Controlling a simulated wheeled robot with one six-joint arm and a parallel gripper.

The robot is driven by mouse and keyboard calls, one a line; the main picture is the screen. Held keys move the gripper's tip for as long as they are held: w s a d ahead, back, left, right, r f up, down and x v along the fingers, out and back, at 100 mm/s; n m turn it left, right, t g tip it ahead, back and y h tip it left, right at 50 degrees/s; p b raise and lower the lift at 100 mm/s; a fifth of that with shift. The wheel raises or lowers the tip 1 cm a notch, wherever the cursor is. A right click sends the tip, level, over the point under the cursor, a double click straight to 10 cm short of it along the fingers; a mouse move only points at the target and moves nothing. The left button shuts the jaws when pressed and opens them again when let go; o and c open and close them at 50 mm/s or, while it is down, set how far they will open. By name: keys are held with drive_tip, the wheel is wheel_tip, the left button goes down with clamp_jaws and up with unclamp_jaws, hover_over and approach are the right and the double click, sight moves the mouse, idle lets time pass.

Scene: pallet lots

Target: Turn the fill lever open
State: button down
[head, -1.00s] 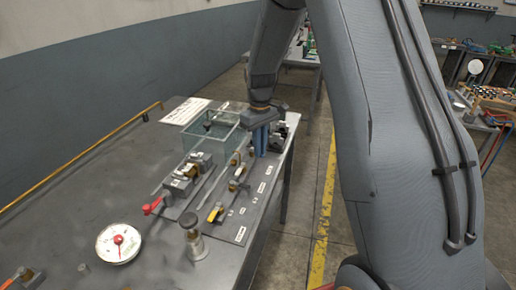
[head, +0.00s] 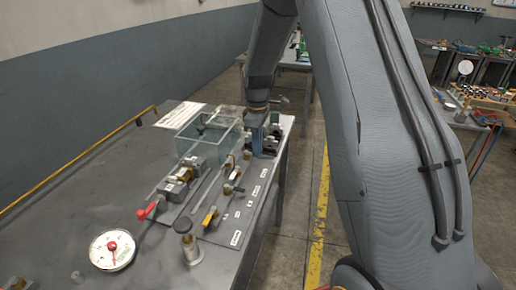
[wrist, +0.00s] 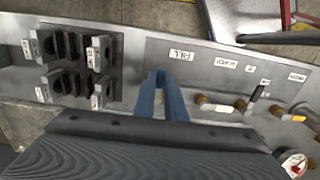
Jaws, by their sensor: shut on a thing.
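My gripper (head: 256,146) reaches down over the far right part of the valve panel (head: 222,228), beside the glass tank. In the wrist view its two blue fingers (wrist: 160,88) are close together, beside a white label that seems to read FILL (wrist: 182,55). The fingers are shut on what I take to be the fill lever, which they hide, so its angle cannot be told. Other brass-fitted valves stand in a row nearer the front, one with a yellow handle (head: 210,216). In the wrist view the row (wrist: 222,107) lies right of the fingers.
The glass tank (head: 225,136) stands left of my gripper. Black blocks with white tags (wrist: 72,62) lie close by. A red-handled lever (head: 148,211), a dial gauge (head: 112,250) and a metal post (head: 188,243) stand nearer. The bench's left part is clear.

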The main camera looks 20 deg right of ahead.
idle(0.3)
drive_tip(key=c, duration=2.1)
unclamp_jaws()
drive_tip(key=shift+a, duration=0.1)
wheel_tip(320, 180, up, 8)
drive_tip(key=b, duration=0.2)
drive_tip(key=shift+f, duration=0.1)
